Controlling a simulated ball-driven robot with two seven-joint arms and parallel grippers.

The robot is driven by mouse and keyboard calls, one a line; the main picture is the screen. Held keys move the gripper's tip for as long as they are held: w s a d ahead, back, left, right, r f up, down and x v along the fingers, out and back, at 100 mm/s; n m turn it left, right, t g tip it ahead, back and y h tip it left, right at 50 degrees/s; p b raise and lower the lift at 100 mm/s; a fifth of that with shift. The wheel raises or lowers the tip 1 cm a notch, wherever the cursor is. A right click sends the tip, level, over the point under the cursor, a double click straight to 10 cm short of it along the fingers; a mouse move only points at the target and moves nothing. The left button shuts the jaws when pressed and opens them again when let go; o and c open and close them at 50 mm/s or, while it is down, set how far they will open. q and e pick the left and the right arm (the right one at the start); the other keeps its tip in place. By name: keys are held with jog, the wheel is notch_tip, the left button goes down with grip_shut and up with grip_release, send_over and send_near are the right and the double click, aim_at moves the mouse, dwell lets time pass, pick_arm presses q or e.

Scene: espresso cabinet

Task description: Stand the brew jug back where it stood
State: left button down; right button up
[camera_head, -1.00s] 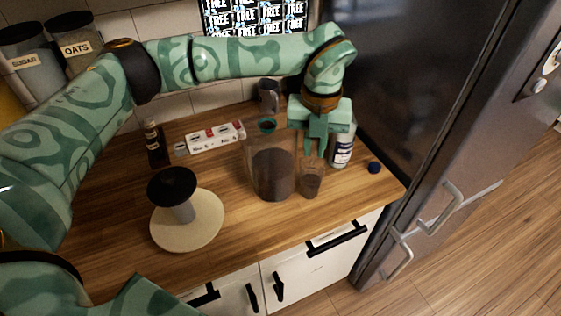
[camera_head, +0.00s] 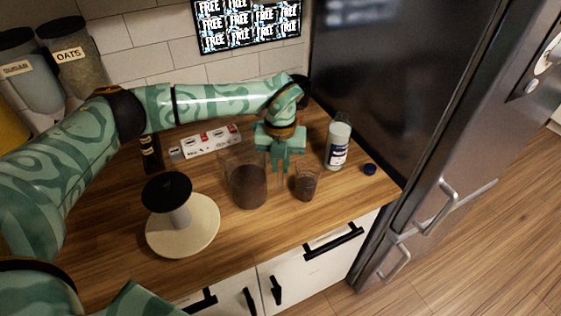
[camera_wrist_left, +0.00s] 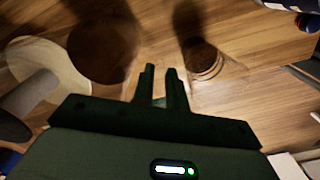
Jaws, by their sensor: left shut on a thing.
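The brew jug (camera_head: 248,188) is a clear vessel with dark brown liquid in its lower part. It is upright over the wooden counter, left of a small glass (camera_head: 306,183) with dark liquid. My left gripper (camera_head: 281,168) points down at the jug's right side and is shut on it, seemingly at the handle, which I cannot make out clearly. In the left wrist view the gripper's fingers (camera_wrist_left: 165,90) are close together, with the jug's dark liquid (camera_wrist_left: 103,50) to their left. I cannot tell whether the jug's base touches the counter. My right gripper is not in view.
A cream disc (camera_head: 209,232) bearing a black-topped grey cylinder (camera_head: 167,193) stands left of the jug. A white carton (camera_head: 211,143) and a dark bottle (camera_head: 150,153) are behind. A white-and-blue bottle (camera_head: 338,147) and a blue cap (camera_head: 370,169) are right. The counter front is clear.

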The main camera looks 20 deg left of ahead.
pick_arm(q)
jog(key=c, duration=1.4)
grip_release()
notch_tip(320, 180, up, 12)
jog(key=shift+r, duration=0.1)
